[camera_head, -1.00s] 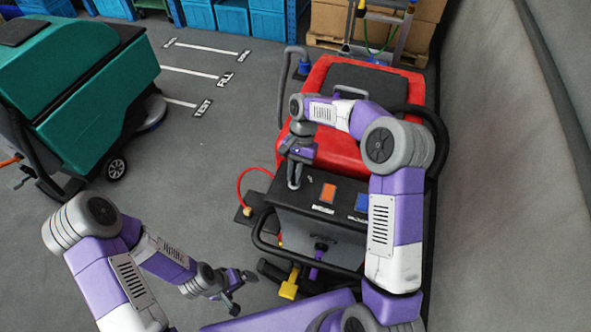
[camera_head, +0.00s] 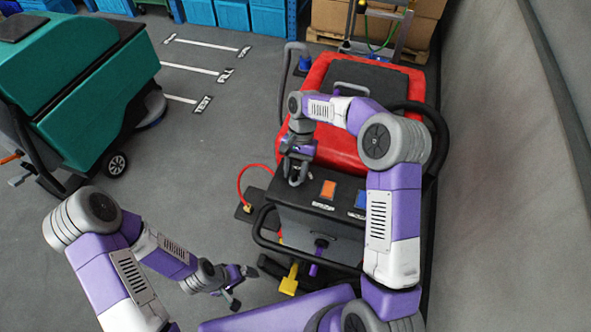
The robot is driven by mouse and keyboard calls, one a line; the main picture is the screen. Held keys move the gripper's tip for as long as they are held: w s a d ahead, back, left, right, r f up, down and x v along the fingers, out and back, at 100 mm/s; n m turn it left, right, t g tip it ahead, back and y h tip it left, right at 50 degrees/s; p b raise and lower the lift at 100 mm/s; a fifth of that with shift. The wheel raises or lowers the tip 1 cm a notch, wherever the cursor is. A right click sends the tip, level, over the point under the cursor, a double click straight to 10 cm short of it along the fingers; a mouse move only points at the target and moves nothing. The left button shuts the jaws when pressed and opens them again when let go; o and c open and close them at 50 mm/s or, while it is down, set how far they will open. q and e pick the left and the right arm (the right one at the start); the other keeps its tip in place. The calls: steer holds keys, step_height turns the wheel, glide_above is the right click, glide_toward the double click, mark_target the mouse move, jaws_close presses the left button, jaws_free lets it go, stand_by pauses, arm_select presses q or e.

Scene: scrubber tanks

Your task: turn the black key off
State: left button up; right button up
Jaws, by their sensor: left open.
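The control panel (camera_head: 343,192) of the red scrubber (camera_head: 337,80) has an orange pad and a blue pad on its dark top. My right gripper (camera_head: 295,182) points down over the left end of this panel, left of the orange pad (camera_head: 328,189). Its fingers are close to the panel top, but whether they touch anything is unclear. I cannot make out the black key; the gripper may hide it. My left gripper (camera_head: 241,288) is open and empty, low over the floor left of the yellow part.
A black bar rail (camera_head: 263,238) runs around the panel front. A yellow part (camera_head: 290,281) and a purple part (camera_head: 320,246) sit below it. A red hose (camera_head: 240,186) loops at the left.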

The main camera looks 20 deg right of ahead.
steer(key=v, duration=0.7)
steer(key=shift+r, duration=0.3)
steer(key=shift+w, duration=0.1)
